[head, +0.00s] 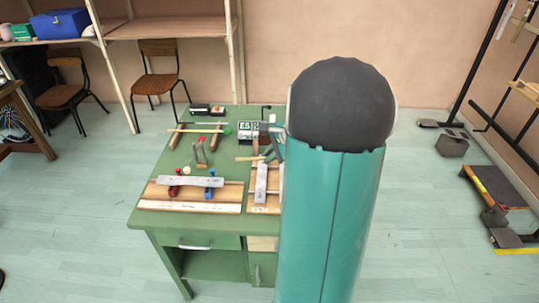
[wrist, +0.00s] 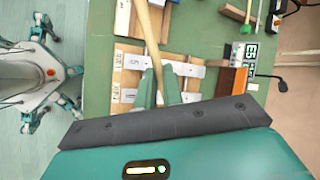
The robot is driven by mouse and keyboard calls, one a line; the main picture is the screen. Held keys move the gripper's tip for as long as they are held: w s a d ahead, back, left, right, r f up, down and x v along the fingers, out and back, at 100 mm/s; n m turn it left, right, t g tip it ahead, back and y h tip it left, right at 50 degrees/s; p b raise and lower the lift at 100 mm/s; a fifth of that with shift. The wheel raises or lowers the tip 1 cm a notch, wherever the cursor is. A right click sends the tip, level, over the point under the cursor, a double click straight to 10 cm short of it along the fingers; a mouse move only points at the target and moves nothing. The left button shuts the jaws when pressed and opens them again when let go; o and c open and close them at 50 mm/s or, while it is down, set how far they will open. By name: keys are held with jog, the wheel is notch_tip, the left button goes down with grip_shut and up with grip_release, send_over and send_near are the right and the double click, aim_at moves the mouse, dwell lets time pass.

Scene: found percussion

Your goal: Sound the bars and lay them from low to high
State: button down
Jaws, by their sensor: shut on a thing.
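In the head view a grey metal bar (head: 190,181) lies across red and blue supports on a wooden board at the desk's front. A second grey bar (head: 261,182) lies lengthwise on the wooden tray (head: 264,209) to its right. In the wrist view a bar (wrist: 180,66) crosses the wooden tray, with white labels (wrist: 128,95) along the tray's left side. My gripper (wrist: 158,85) is above this tray, shut on a pale wooden stick (wrist: 150,32). The stick runs up out of the wrist view, so its far end is hidden there.
A small display (head: 249,128) stands at the green desk's back right. A stick with a green end (head: 205,130) lies across wooden rests at the back. My arm hides the desk's right side. Open floor lies left of the desk.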

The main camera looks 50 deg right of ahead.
notch_tip(320, 180, down, 5)
jog(key=d+y, duration=0.2)
jog(key=shift+m+t, duration=0.3)
jog(key=r, duration=0.5)
jog(key=shift+s+r, duration=0.25)
jog(key=shift+r, duration=0.05)
dwell(0.8)
